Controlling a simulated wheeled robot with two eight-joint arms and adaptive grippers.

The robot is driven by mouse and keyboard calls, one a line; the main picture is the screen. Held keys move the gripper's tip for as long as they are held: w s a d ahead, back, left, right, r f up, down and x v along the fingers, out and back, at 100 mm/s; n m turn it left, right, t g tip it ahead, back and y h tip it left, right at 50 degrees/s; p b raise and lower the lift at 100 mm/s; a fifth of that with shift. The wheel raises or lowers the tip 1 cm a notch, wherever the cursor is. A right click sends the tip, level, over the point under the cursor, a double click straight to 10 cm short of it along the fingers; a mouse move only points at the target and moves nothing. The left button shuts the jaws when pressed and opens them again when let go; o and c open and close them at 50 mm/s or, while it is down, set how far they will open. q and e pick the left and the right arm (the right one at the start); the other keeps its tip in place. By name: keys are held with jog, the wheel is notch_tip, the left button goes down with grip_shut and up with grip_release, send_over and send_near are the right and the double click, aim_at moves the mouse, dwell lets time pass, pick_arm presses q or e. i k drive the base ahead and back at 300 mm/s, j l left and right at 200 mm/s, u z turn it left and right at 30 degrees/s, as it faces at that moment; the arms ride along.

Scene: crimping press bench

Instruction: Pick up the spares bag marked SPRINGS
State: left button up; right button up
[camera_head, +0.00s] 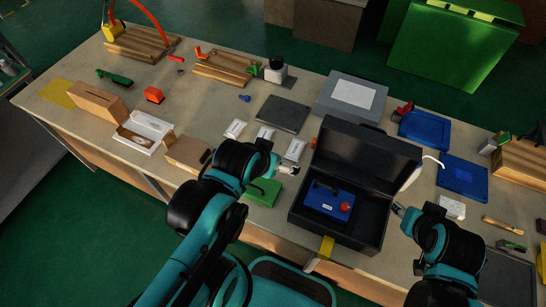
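Three small white bags lie in a row on the bench: a left bag (235,129), a middle bag (266,134) and a right bag (295,149). Their markings are too small to read, so I cannot tell which says SPRINGS. My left gripper (289,170) is just in front of the right bag, low over the bench, beside a green block. Whether its fingers are open is too small to tell. My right gripper (399,209) is at the right side of the black case, away from the bags, its finger state unclear.
An open black case (339,233) with a blue device (329,199) stands right of my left gripper. The green block (262,191) lies at the front edge. A dark mat (283,114) lies behind the bags.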

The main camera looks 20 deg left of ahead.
aim_at(237, 126)
jog(key=j, duration=0.85)
jog(key=k+j, duration=0.15)
jog(key=j, duration=0.65)
